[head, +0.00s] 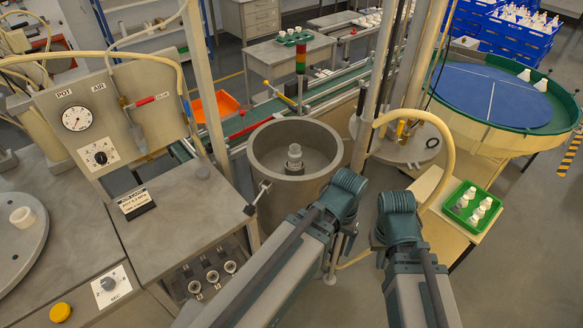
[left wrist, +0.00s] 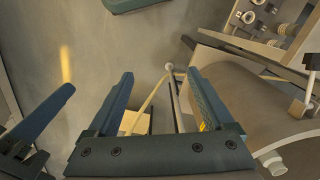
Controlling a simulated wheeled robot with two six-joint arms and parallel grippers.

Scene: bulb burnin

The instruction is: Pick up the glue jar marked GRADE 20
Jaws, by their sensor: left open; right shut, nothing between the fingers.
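I cannot read GRADE 20 on any jar. A small pale grey jar-like thing (head: 295,154) stands upright inside the open grey drum (head: 263,180) in the head view; no mark on it is legible. My left gripper (left wrist: 160,75) is open and empty in the left wrist view, its two blue fingers apart over the floor. My right gripper (left wrist: 68,91) shows partly at the left edge of that view, shut and empty. In the head view the teal wrists of both arms are in front of the drum, to its right, and hide the fingers.
A green tray (head: 447,209) with several white bottles sits on a stand at the right. A blue round table (head: 460,85) is behind it. A gauge panel (head: 70,120) and a grey bench (head: 160,235) with a dark labelled block (head: 137,207) are at the left.

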